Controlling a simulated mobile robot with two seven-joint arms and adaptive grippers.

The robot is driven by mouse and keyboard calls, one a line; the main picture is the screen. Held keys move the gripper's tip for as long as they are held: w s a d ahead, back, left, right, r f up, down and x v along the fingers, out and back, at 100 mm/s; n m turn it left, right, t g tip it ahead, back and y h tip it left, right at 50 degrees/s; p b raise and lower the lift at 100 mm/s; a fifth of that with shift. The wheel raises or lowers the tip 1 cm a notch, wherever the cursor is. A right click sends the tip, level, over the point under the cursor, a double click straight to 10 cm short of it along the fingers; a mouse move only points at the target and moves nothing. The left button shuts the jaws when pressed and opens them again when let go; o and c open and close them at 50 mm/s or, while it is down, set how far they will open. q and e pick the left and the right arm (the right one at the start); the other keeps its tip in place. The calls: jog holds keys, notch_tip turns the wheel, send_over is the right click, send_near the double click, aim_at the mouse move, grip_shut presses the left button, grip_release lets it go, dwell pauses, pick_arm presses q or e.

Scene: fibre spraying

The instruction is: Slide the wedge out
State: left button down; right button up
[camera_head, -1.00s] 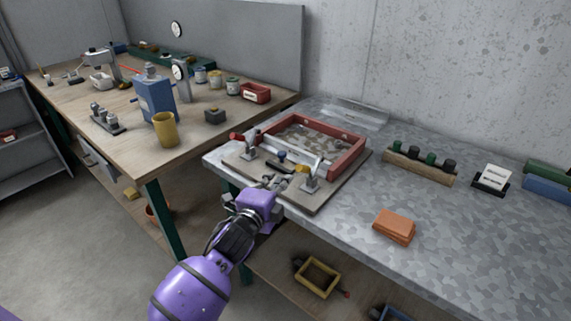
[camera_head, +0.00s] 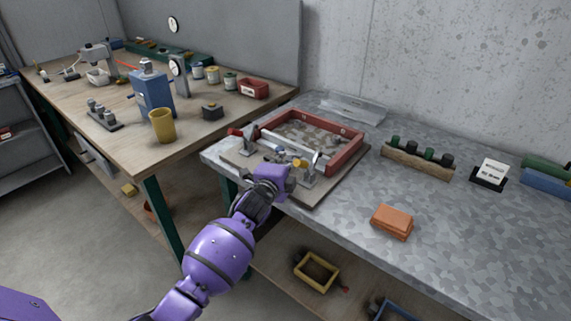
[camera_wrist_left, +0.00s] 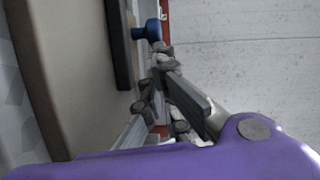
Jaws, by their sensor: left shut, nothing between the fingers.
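A red-rimmed frame (camera_head: 350,157) stands on a grey board (camera_head: 318,192) on the metal bench, with clamps at its near side. My left gripper (camera_head: 284,168) is over the near edge of this board. Its purple body hides most of the fingers in the head view. In the left wrist view my left gripper (camera_wrist_left: 158,82) is shut and empty, close to a blue knob (camera_wrist_left: 149,31) and a pale metal bar. A small yellow piece (camera_head: 298,163) is just beyond the gripper. I cannot tell for sure which piece is the wedge. My right gripper is not in view.
An orange block (camera_head: 391,221) lies on the bench right of the board, with clear bench around it. A wooden rack (camera_head: 416,162) holds several dark-capped items. The wooden table (camera_head: 110,135) at left carries tools and a yellow cup (camera_head: 163,126).

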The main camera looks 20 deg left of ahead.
pick_arm(q)
jog(key=a, duration=0.1)
jog(key=w+a, duration=0.1)
jog(key=a, duration=0.1)
jog(key=w+a, duration=0.1)
jog(key=a, duration=0.1)
jog(key=shift+a, duration=0.25)
jog(key=shift+d, duration=0.1)
jog(key=shift+s, duration=0.1)
